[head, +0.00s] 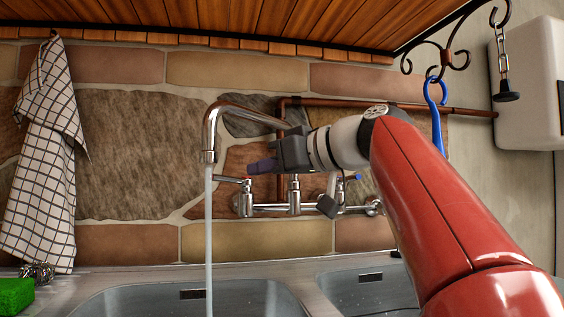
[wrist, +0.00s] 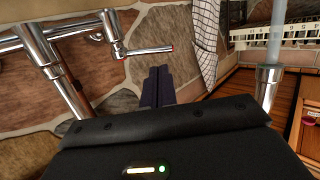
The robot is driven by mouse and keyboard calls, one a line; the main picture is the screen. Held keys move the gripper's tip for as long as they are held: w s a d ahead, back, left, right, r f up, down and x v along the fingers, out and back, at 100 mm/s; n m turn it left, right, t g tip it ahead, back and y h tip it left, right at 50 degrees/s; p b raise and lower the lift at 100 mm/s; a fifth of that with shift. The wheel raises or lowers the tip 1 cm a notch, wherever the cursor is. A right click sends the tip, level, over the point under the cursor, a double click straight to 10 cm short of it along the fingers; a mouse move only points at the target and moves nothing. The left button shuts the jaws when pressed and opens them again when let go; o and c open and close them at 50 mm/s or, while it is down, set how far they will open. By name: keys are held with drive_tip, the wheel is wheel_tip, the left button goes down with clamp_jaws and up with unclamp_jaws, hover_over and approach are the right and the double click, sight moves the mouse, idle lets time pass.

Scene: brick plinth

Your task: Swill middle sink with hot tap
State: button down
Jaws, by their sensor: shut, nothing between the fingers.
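The chrome swan-neck spout (head: 212,128) stands over the left visible sink (head: 120,299), and a stream of water (head: 208,235) runs from it down into that basin. The hot tap lever (head: 229,179), with red marks, sticks out to the left from the wall mixer; it also shows in the wrist view (wrist: 148,50). My gripper (head: 256,166) is shut and empty, just above the lever in the head view. In the wrist view the closed fingers (wrist: 157,75) point at the wall beside the lever, seemingly apart from it. The basin floor under the stream is out of frame.
The cold tap (head: 352,177) with a blue mark is partly behind my gripper's wrist. A second sink (head: 370,287) lies to the right. A checked towel (head: 45,160) hangs at left above a green sponge (head: 15,295).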

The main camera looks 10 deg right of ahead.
sight(220, 177)
drive_tip(key=x, duration=0.7)
drive_tip(key=shift+p, duration=0.35)
drive_tip(key=shift+x, duration=1)
drive_tip(key=shift+s+a+r, duration=0.1)
drive_tip(key=shift+s, duration=0.1)
